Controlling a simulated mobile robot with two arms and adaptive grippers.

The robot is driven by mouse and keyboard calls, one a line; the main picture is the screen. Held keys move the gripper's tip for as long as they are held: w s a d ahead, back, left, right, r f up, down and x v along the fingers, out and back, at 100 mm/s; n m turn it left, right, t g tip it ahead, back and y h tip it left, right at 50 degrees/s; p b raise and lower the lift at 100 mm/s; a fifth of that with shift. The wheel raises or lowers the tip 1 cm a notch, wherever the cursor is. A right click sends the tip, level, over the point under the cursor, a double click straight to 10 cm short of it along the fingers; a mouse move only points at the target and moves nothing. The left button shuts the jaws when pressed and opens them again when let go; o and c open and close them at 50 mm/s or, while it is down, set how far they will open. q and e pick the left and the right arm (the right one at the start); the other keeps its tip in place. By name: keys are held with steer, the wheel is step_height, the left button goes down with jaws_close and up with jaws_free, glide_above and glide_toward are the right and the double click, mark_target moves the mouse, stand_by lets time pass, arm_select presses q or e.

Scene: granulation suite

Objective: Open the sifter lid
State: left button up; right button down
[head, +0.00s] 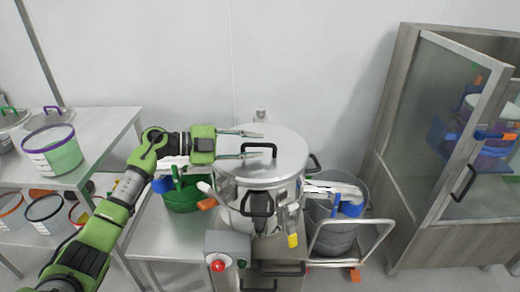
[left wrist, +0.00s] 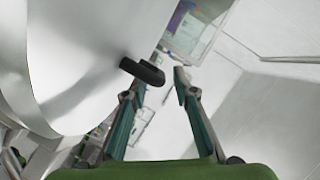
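The sifter (head: 238,185) is a steel drum on a stand in the middle of the head view. Its round steel lid (head: 285,150) lies flat on top, closed, and carries a black handle (head: 258,147). My left gripper (head: 260,145) reaches in from the left over the lid, with its fingers apart near the handle. In the left wrist view the fingers (left wrist: 156,84) are open, and the dark handle (left wrist: 142,70) shows close to the left fingertip. I cannot tell whether they touch. The lid's pale surface (left wrist: 85,50) fills the left side there. My right gripper is not in view.
A control box with a red button (head: 217,265) stands in front of the sifter. A green bucket (head: 182,198) stands left of it, and a grey bin (head: 335,230) right. A shelf table (head: 105,125) with tubs is at left, a glass-door cabinet (head: 410,125) at right.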

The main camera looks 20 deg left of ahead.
arm_select(q)
steer(key=shift+x, duration=1.2)
jaws_close()
